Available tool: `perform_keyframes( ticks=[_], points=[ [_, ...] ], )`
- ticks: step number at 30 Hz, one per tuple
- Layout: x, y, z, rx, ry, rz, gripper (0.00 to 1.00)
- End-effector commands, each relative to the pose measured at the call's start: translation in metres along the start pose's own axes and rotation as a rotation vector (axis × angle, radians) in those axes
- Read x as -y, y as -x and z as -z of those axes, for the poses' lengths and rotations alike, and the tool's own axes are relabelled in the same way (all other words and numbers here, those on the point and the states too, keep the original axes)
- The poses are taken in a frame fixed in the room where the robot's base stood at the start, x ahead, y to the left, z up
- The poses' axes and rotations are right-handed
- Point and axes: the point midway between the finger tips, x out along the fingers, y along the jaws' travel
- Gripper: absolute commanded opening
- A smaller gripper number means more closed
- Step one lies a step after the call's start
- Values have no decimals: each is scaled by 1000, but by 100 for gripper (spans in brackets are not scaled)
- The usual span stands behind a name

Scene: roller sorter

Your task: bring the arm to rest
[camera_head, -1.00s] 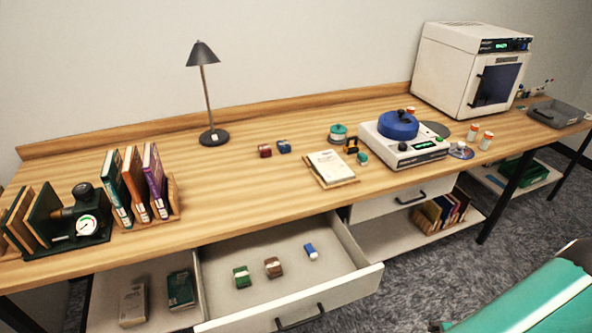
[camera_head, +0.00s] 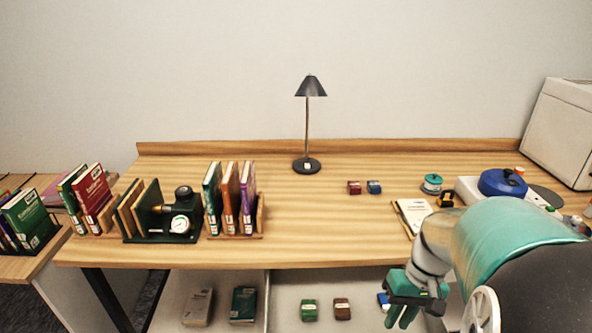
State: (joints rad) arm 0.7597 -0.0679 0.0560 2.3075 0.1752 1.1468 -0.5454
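My arm reaches in from the lower right in the head view, with a large teal link and a grey wrist. My gripper (camera_head: 402,314), with green fingers, hangs pointing down in front of the desk's front edge, over the open drawer. The fingers are small and seen at an angle, so whether they are open or shut is unclear. No object shows clearly between them. A small blue block (camera_head: 383,301) in the drawer is partly hidden behind the gripper.
The wooden desk (camera_head: 330,230) carries a lamp (camera_head: 308,130), books (camera_head: 230,196), a gauge device (camera_head: 181,222), and a white notepad (camera_head: 413,214). The drawer (camera_head: 285,312) holds a green block (camera_head: 308,310) and a brown block (camera_head: 342,309). The desk's centre is clear.

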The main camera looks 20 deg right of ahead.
Motion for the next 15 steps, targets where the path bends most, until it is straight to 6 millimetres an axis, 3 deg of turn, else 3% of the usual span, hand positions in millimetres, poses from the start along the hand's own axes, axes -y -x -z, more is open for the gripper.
perform_keyframes(
  ticks=[1, 8, 15],
  points=[
    [20, 8, 2, -35, 35, -49, 20],
    [93, 37, -2, -224, 141, -198, 20],
    [162, 62, -25, -465, 255, -231, 20]
  ],
)
